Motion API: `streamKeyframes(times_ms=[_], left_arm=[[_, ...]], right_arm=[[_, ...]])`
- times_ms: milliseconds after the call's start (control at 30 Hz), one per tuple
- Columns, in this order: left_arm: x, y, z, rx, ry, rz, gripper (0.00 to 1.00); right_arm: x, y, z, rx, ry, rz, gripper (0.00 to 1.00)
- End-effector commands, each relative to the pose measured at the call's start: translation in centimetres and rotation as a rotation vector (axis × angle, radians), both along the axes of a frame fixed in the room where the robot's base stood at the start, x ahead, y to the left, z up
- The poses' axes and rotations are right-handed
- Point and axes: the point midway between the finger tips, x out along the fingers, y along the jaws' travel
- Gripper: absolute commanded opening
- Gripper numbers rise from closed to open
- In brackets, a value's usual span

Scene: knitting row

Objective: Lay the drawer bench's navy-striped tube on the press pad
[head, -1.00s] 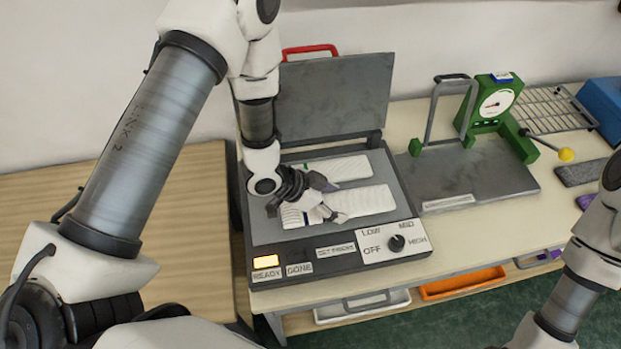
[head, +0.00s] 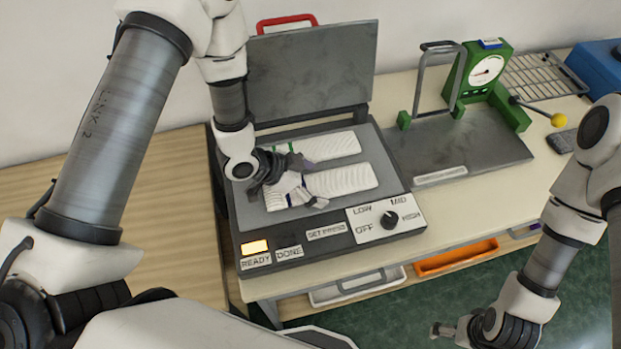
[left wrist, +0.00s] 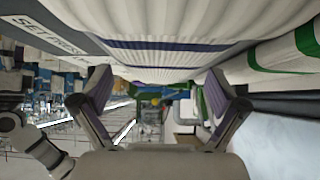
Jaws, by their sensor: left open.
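The navy-striped tube (head: 345,181) is white and ribbed and lies on the press pad (head: 373,146), nearer the control panel. Its navy bands show close up in the left wrist view (left wrist: 165,46). A second white tube (head: 333,147) with green bands lies behind it on the pad; it also shows in the left wrist view (left wrist: 270,55). My left gripper (head: 298,192) is open at the navy-striped tube's left end and hides part of it. Whether its fingers touch the tube, I cannot tell. My right gripper (head: 440,330) hangs low, clear of the table, its jaws unclear.
The press lid (head: 310,70) stands raised behind the pad. The front panel has a lit READY lamp (head: 254,247) and a heat knob (head: 389,220). A green gauge device (head: 485,72) with a grey plate stands to the right. The wooden top at left is bare.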

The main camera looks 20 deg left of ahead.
Motion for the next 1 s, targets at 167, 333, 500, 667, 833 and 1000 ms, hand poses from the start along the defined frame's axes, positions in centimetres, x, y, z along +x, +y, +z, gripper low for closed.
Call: streamKeyframes(times_ms=[167,333,500,667,833,1000], left_arm=[[-0.7,1.4,1.5,-0.003,-0.001,0.008,0.97],[-2.5,3.9,4.8,-0.007,-0.005,0.008,0.97],[-3.8,6.0,7.3,-0.006,-0.004,0.008,0.97],[-4.6,6.8,8.3,-0.003,-0.001,0.002,0.97],[-4.7,7.0,8.5,-0.002,0.001,0.0,0.97],[-4.7,7.0,8.4,-0.001,0.0,0.001,0.97]], right_arm=[[0.0,0.0,-0.6,0.0,0.0,0.0,0.97],[0.0,0.0,-1.1,0.0,0.0,0.0,0.97],[0.0,0.0,-1.1,0.0,0.0,0.0,0.97],[0.0,0.0,-1.1,0.0,0.0,0.0,0.97],[0.0,0.0,-1.1,0.0,0.0,0.0,0.97],[0.0,0.0,-1.1,0.0,0.0,0.0,0.97]])
